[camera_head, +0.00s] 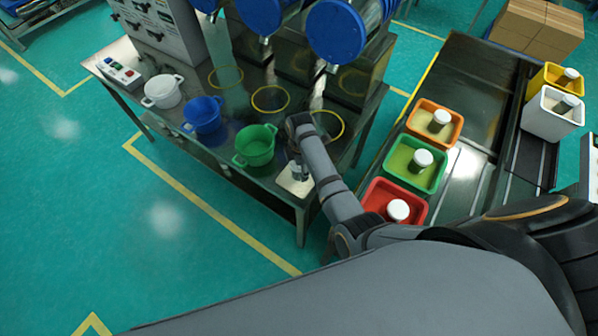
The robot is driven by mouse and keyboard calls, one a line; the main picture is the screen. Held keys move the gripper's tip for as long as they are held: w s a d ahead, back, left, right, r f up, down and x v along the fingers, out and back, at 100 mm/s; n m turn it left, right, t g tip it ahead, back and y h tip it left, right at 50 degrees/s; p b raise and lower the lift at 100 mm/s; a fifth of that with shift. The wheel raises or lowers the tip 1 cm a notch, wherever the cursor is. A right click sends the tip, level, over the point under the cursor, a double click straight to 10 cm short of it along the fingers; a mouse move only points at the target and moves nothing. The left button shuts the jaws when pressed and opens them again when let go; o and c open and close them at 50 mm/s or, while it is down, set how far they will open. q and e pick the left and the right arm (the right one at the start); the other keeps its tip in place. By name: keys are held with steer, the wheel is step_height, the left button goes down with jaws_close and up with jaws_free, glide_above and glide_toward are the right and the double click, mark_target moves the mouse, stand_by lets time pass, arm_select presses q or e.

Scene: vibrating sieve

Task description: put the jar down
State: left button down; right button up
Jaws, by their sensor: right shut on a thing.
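My right gripper (298,172) is at the right end of the metal table, pointing down over a cream square pad (293,186) near the table's front corner. It is shut on the jar, which is mostly hidden by the gripper and my arm. I cannot tell whether the jar touches the pad. My left gripper is not in view.
A green pot (254,147), a blue pot (203,115) and a white pot (162,91) stand left of the gripper. Orange (457,132), green (436,180) and red (375,190) trays on the right each hold a white-lidded jar. Blue drums (345,32) overhang the table's back.

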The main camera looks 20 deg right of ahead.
steer(key=f, duration=0.4)
steer(key=shift+w+a, duration=0.15)
steer(key=shift+w, duration=0.2)
steer(key=shift+s+f, duration=0.1)
steer(key=shift+f, duration=0.05)
steer(key=o, duration=1.2)
